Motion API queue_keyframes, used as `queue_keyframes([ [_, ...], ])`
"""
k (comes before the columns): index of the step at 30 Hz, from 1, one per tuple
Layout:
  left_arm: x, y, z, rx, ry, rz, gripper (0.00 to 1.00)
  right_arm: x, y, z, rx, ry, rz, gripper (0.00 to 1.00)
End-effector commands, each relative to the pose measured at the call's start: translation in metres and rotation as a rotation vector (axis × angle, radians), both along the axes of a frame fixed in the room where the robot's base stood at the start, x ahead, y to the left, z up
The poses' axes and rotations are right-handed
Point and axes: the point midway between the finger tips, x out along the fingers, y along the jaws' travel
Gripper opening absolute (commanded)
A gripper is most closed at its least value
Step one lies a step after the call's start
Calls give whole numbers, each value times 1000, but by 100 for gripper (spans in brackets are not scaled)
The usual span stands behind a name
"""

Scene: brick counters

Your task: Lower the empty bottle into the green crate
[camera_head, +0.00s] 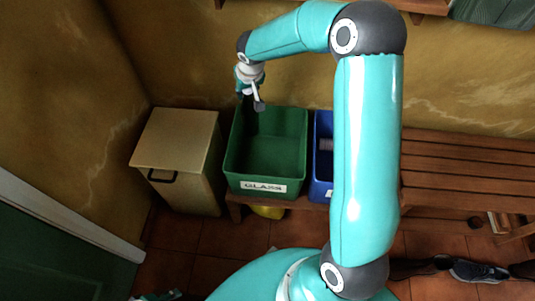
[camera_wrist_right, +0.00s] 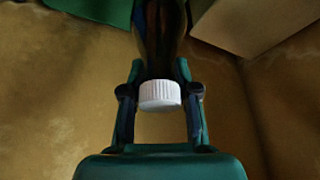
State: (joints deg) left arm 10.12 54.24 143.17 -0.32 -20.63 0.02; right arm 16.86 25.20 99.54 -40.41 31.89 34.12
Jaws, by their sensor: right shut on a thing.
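The green crate (camera_head: 265,165) with a GLASS label stands on a low wooden bench and looks empty inside. My right gripper (camera_head: 250,98) is above the crate's back left corner, reaching down from the arm. In the wrist view my right gripper (camera_wrist_right: 160,95) is shut on the neck of a dark bottle (camera_wrist_right: 160,30), just beyond its white ribbed cap (camera_wrist_right: 160,94). The bottle's lower part runs out of the wrist view, and I cannot make it out clearly in the head view.
A blue crate (camera_head: 322,160) stands close to the right of the green one, partly behind my arm. A beige bin (camera_head: 178,145) stands to the left. A stained wall (camera_head: 190,60) is close behind. Wooden slats (camera_head: 465,165) extend right; shoes (camera_head: 478,272) lie on the tiled floor.

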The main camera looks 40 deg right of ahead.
Motion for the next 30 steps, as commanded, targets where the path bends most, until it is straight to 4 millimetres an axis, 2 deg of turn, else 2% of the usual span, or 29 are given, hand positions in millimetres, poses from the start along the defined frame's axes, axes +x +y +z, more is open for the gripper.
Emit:
queue_keyframes([
  [30,0,0,-51,0,0,0,40,1,1,-50,0,-2,1,0],
])
